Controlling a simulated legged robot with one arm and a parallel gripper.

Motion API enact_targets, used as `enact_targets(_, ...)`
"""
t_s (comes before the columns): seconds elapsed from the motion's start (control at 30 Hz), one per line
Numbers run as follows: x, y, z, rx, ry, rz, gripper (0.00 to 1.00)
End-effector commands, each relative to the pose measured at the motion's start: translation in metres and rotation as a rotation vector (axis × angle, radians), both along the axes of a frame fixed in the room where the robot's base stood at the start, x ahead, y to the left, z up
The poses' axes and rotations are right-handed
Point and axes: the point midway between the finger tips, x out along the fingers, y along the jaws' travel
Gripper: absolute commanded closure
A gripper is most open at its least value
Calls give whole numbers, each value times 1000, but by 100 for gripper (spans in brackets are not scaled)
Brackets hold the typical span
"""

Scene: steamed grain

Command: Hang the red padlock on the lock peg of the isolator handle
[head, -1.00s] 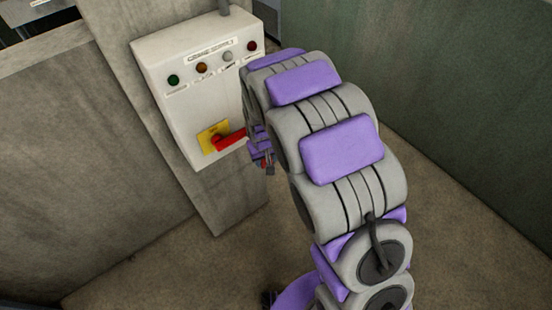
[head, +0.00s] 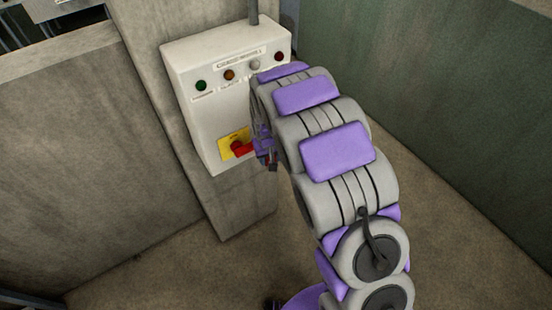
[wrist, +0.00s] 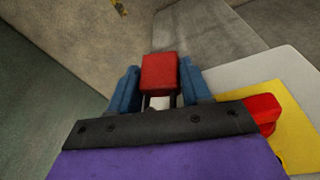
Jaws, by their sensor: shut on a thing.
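In the wrist view, the red padlock (wrist: 160,74) is clamped between the two blue fingers of my gripper (wrist: 160,88). Part of a pale shackle shows below its red body. The red isolator handle (head: 242,148) sits on a yellow plate (head: 227,145) low on the white control box. The handle also shows at the right of the wrist view (wrist: 263,112), beside my gripper's dark bar. In the head view my gripper (head: 266,158) is just right of the handle, partly hidden by my arm. I cannot make out the lock peg in either view.
The white control box (head: 200,105) is mounted on a concrete pillar (head: 245,200) and carries several coloured lamps along its upper part. A conduit (head: 253,12) rises from its top. A green wall (head: 430,90) stands to the right. The floor (head: 170,265) below is clear.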

Motion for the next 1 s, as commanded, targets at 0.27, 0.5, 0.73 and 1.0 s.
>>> enact_targets(0.27, 9, 4, -4, 10, -1, 2, 100)
enact_targets(0.5, 14, 9, -10, 6, 0, 2, 100)
enact_targets(0.73, 14, 9, -11, 6, 0, 1, 100)
enact_targets(1.0, 14, 6, -10, 10, 0, 1, 100)
